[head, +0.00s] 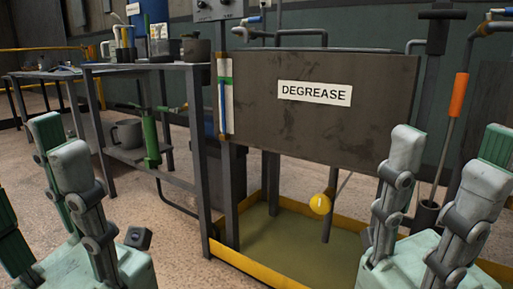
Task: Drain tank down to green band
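The dark tank (320,124) labelled DEGREASE stands in the middle. A narrow pale sight gauge (229,118) runs up its left edge. It has a green band (225,81) in its upper part and a blue column (222,108) that shows below the band; the exact liquid level is too small to read. My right gripper (446,145) is open and empty at the lower right, in front of the tank's right side. My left gripper (58,138) is open and empty at the lower left, away from the tank.
A yellow-rimmed tray (254,272) with a greenish floor lies under the tank. An orange-sleeved rod (459,95) stands at right.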

